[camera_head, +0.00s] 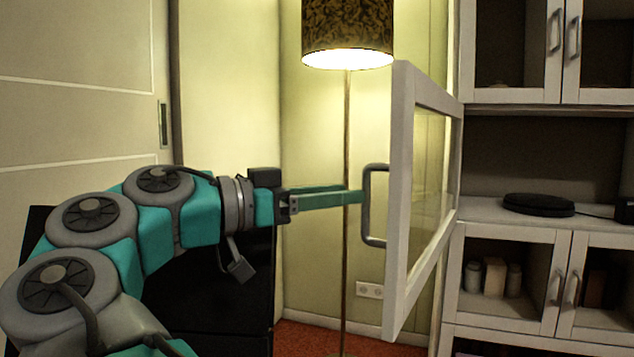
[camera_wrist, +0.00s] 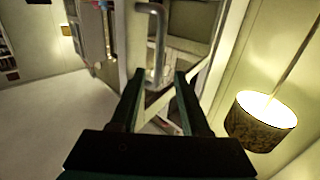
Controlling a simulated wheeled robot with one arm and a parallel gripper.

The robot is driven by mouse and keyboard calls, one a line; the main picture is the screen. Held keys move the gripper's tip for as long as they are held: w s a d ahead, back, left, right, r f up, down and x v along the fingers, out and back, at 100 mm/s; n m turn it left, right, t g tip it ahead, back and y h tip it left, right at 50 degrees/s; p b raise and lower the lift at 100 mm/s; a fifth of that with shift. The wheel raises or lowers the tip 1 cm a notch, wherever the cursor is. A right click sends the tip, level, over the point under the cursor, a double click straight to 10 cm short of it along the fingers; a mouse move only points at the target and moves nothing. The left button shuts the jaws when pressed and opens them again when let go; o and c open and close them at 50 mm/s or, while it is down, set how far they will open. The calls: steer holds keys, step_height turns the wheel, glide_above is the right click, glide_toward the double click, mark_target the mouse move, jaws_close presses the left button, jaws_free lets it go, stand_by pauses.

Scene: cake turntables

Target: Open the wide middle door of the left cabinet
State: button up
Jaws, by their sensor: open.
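The wide middle door (camera_head: 400,210) of the cabinet is a white frame with a glass pane. It stands swung far out from the cabinet's left side, and the middle compartment (camera_head: 540,150) is exposed. The door's grey bar handle (camera_head: 370,215) faces my arm; it also shows in the wrist view (camera_wrist: 157,45). My gripper (camera_head: 361,197) is at the handle's upright bar, with its fingers pointing at the door. In the wrist view the fingers (camera_wrist: 160,76) are apart, and the bar appears between their tips. Whether they touch it I cannot tell.
A black round turntable (camera_head: 538,205) sits on the middle shelf. Glass doors above (camera_head: 510,90) and below (camera_head: 505,325) look closed. A lit floor lamp (camera_head: 347,30) stands behind the open door; its shade shows in the wrist view (camera_wrist: 262,120). A panelled door (camera_head: 80,120) is at left.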

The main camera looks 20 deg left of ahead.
steer(key=shift+p+v, duration=1.15)
steer(key=shift+v, duration=0.25)
